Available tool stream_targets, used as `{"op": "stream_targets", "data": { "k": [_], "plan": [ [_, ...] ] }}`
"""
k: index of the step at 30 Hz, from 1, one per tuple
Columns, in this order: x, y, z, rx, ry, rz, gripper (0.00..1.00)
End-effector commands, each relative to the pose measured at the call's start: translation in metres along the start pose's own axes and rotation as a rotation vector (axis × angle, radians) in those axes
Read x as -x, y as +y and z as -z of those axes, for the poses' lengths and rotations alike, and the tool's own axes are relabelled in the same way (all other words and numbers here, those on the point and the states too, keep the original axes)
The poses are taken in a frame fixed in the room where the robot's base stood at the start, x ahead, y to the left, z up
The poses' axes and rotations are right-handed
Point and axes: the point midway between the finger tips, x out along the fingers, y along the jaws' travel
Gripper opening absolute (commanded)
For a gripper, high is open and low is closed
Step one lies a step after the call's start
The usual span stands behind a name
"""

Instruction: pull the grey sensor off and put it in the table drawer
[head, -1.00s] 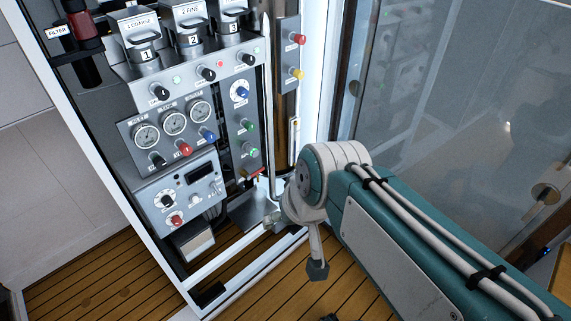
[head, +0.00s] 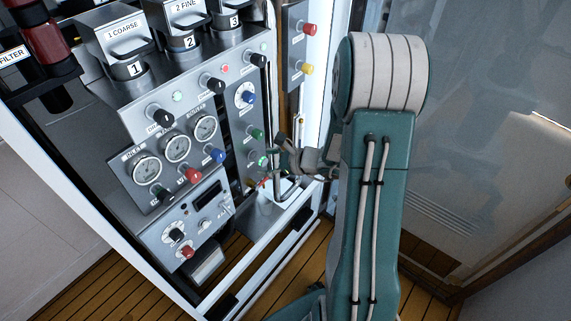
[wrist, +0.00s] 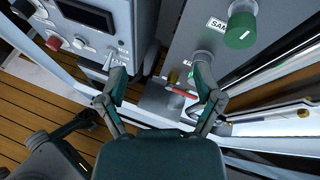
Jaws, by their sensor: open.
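My gripper (head: 292,160) is at the lower right side of the fill panel, partly hidden by my own arm. In the wrist view my gripper (wrist: 160,82) is open, its two fingers spread with nothing held between them. A green knob (wrist: 241,30) is above the right fingertip. I cannot pick out the grey sensor with certainty; a short grey round part shows behind the right fingertip. The table drawer is not in view.
The panel carries gauges (head: 177,148), several coloured knobs and a grey box with a display (head: 190,222). A white frame rail (head: 265,262) runs along its foot. A glass pane (head: 480,130) stands to the right. Wooden floor (head: 80,292) lies below.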

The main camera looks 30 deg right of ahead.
Motion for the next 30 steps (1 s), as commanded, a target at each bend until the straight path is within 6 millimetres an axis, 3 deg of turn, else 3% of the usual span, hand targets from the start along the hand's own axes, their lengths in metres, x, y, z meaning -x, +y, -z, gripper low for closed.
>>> {"op": "stream_targets", "data": {
  "k": [1,3,6,9,14,30],
  "plan": [
    [0.000,-0.009,0.022,-0.088,0.003,0.056,0.84],
    [0.001,-0.022,0.046,-0.184,0.003,0.131,0.84],
    [0.004,-0.033,0.070,-0.277,0.004,0.208,0.84],
    [0.005,-0.038,0.082,-0.322,0.005,0.246,0.84],
    [-0.006,-0.043,0.084,-0.329,0.005,0.253,0.84],
    [-0.087,-0.062,0.088,-0.326,0.006,0.251,0.84]
  ]
}}
